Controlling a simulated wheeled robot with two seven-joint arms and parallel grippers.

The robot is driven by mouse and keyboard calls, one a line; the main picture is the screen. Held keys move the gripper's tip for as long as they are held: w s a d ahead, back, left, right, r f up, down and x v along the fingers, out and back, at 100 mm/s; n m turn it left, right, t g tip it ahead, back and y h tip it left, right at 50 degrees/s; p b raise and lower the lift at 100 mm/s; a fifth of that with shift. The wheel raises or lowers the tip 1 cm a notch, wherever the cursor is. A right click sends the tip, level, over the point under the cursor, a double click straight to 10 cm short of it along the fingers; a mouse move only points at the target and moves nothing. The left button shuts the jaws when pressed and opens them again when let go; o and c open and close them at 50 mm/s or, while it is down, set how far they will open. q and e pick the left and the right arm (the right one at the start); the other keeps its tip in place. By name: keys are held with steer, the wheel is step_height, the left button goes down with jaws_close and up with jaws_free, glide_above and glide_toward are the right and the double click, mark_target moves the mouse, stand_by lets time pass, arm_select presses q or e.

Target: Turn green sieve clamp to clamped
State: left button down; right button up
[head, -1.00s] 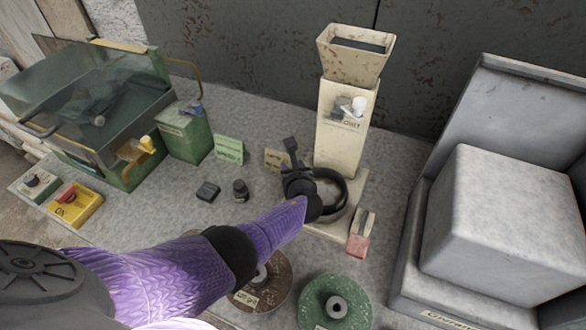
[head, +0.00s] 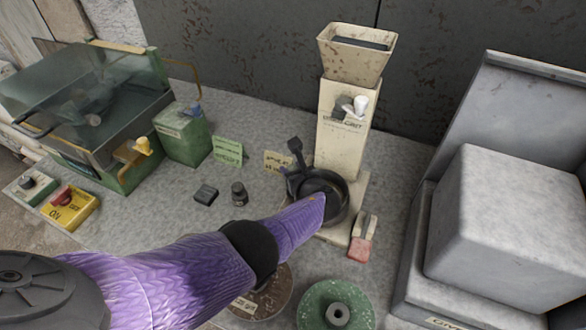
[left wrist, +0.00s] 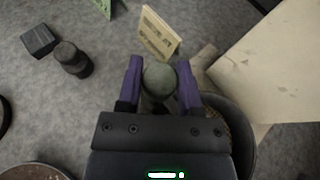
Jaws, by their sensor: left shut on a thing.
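In the head view the gripper (head: 289,178) is at the left side of the dark round bowl (head: 343,202), mostly hidden by my own wrist; the ball cannot be made out there. I cannot pick out the green sieve clamp for certain. A green box (head: 183,138) with a blue lever (head: 194,110) stands at the left, beside a green machine (head: 127,177) with a yellow knob (head: 143,146). My right gripper is not in view.
A cream hopper machine (head: 343,135) stands behind the bowl. A small black box (head: 205,194) and dark bottle (head: 239,193) stand left. A large grey block (head: 490,220) fills the right.

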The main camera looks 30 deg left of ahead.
arm_select(q)
steer(key=shift+c, duration=1.3)
jaws_free()
steer(key=shift+s+d+r+p, duration=0.15)
steer(key=shift+r+p, duration=0.1)
steer(key=shift+p, duration=0.1)
steer(key=p+v, duration=0.5)
steer(key=v, duration=0.4)
steer(key=shift+s+d+f+p, duration=0.1)
steer(key=shift+s+d+p, duration=0.1)
steer(key=shift+p, duration=0.15)
